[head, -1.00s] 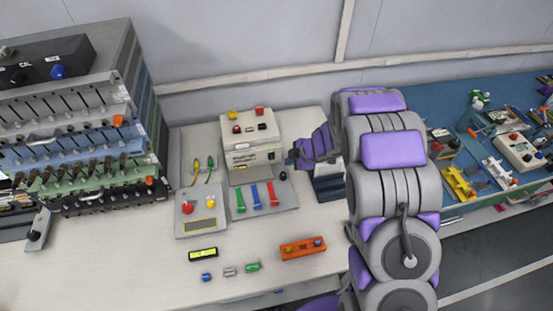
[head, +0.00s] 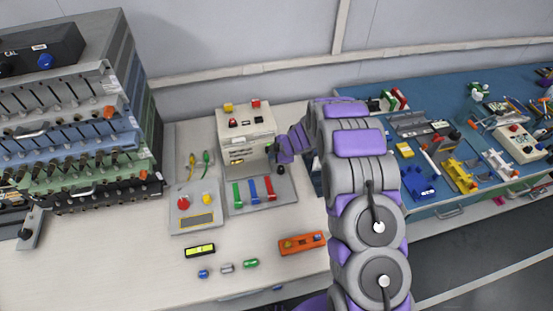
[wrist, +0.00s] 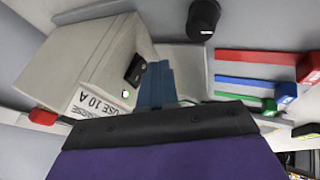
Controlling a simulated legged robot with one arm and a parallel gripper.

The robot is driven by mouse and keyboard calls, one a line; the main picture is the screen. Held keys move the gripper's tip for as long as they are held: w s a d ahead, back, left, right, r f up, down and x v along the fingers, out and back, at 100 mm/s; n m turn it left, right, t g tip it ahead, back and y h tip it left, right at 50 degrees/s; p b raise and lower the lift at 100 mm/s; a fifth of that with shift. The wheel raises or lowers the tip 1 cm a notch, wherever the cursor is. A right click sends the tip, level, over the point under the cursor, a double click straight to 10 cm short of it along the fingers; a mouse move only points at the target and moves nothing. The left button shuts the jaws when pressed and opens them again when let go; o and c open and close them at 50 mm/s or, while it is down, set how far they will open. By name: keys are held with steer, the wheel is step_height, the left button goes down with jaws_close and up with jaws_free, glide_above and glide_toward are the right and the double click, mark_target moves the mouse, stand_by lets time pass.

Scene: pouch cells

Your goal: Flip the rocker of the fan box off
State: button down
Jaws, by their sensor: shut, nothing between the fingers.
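A beige box (head: 231,143) stands at the back of the light table, with a yellow and a red button on top. I cannot read a fan label on it. In the wrist view the box (wrist: 95,62) bears a "FUSE 10 A" label, a black rocker (wrist: 135,69) and a small lit lamp (wrist: 126,94). My gripper (head: 271,154) is shut and empty at the box's right side. In the wrist view its blue-grey fingertips (wrist: 157,84) are beside the rocker; whether they touch the box I cannot tell.
A grey plate (head: 243,205) with green, blue and red bars lies in front of the box; a black knob (wrist: 203,17) is close by. A control panel (head: 183,222) is left of it. An orange block (head: 302,243) lies in front. A module rack (head: 75,120) stands left.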

steer(key=shift+w+a, duration=0.15)
steer(key=shift+w, duration=0.45)
steer(key=shift+w+f+p, duration=0.1)
steer(key=shift+p, duration=0.25)
